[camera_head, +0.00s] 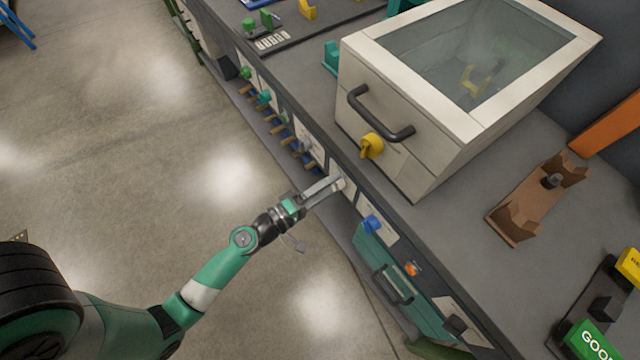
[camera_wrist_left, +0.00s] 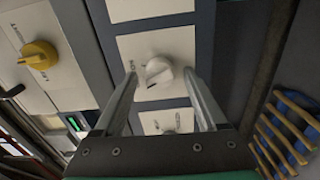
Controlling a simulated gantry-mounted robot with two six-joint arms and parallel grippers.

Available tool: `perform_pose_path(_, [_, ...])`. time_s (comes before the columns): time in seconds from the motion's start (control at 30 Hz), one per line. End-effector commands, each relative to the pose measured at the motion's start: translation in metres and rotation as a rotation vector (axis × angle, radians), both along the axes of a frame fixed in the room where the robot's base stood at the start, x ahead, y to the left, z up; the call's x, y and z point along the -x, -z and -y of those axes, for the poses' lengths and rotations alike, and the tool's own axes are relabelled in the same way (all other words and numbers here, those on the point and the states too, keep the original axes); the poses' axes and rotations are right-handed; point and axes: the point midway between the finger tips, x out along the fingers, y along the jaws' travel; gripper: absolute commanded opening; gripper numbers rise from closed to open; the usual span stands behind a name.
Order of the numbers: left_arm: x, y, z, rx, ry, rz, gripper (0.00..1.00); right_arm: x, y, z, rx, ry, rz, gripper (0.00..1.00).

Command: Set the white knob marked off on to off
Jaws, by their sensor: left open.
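The white knob (camera_wrist_left: 158,72) sits on a white plate (camera_wrist_left: 135,48) with small dark lettering, in the left wrist view. A dark mark shows on the knob's lower left edge; the lettering is too small to read surely. My left gripper (camera_wrist_left: 172,75) is open, with one finger on each side of the knob; I cannot tell whether the fingers touch it. In the head view my left gripper (camera_head: 336,183) reaches the bench's front panel and hides the knob. My right gripper is not in view.
A blue knob (camera_head: 372,224) and an orange knob (camera_head: 411,269) sit along the front panel. A glass-topped box (camera_head: 440,110) with a yellow knob (camera_head: 371,146) stands on the bench above. Wooden handles (camera_wrist_left: 290,128) hang beside the plate. The floor in front is open.

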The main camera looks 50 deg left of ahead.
Motion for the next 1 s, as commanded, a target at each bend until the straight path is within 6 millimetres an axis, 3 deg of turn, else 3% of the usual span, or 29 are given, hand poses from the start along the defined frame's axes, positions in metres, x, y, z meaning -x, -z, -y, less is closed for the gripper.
perform_pose_path(0.23, [0.017, 0.003, -0.001, 0.002, -0.002, -0.002, 0.74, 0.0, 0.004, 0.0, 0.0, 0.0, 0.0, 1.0])
perform_pose_path(0.6, [0.1, 0.002, -0.003, 0.002, -0.008, -0.003, 0.74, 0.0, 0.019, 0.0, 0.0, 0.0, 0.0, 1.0])
perform_pose_path(0.8, [0.115, 0.0, -0.001, 0.001, -0.002, 0.0, 0.74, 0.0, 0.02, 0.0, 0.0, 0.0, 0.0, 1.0])
perform_pose_path(1.0, [0.116, 0.0, 0.0, 0.0, 0.0, 0.001, 0.74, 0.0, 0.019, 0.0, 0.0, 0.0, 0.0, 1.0])
